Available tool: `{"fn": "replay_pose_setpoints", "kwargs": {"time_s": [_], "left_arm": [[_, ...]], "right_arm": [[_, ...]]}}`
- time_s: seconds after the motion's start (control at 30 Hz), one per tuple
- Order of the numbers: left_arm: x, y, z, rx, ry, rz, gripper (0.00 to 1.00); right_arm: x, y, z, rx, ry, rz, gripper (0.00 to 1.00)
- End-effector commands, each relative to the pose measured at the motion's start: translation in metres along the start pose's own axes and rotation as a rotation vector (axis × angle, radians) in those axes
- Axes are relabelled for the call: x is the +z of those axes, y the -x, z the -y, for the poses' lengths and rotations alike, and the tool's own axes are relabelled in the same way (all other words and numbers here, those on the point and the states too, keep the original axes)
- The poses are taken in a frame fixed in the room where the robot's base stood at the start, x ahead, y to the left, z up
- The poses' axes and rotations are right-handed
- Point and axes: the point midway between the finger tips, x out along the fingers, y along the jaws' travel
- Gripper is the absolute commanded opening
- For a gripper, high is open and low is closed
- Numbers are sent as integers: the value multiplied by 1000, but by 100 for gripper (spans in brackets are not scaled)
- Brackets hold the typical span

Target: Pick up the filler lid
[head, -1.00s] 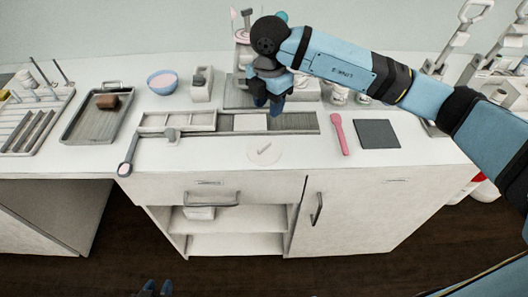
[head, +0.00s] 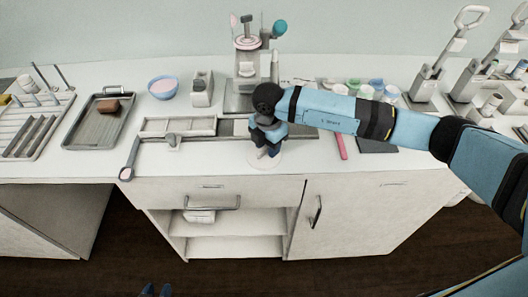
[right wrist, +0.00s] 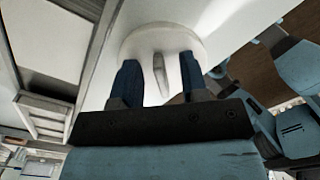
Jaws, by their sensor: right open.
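The filler lid (head: 255,160) is a flat, pale round disc on the front part of the counter. In the right wrist view the lid (right wrist: 195,40) shows its upright grey handle bar between my two fingers. My right gripper (head: 267,153) is over the lid with its fingers pointing down, and hides much of it in the head view. In the right wrist view the right gripper (right wrist: 160,85) is open, a finger on each side of the handle with gaps. My left gripper (head: 156,290) shows only as dark blue tips at the bottom edge; its opening is unclear.
Behind the lid lies a long grey rail tray (head: 180,125). A pink spatula (head: 341,147) and a dark square mat (head: 377,146) lie to the right, partly behind my arm. A filler machine (head: 245,75) stands behind.

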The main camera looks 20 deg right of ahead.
Motion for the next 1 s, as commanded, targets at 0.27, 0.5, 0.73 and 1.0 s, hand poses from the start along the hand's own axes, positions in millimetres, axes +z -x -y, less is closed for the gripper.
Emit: {"fn": "replay_pose_setpoints", "kwargs": {"time_s": [0.27,0.5,0.73,1.0], "left_arm": [[0,0,0,0,0,-1,35],[-2,1,0,0,0,-5,35],[-3,1,0,-1,0,-7,35],[-2,0,1,-1,0,-7,35]], "right_arm": [[0,-2,0,1,1,0,36],[0,-2,0,1,0,0,0],[0,-2,0,2,0,0,0],[0,15,-1,4,0,0,0]]}}
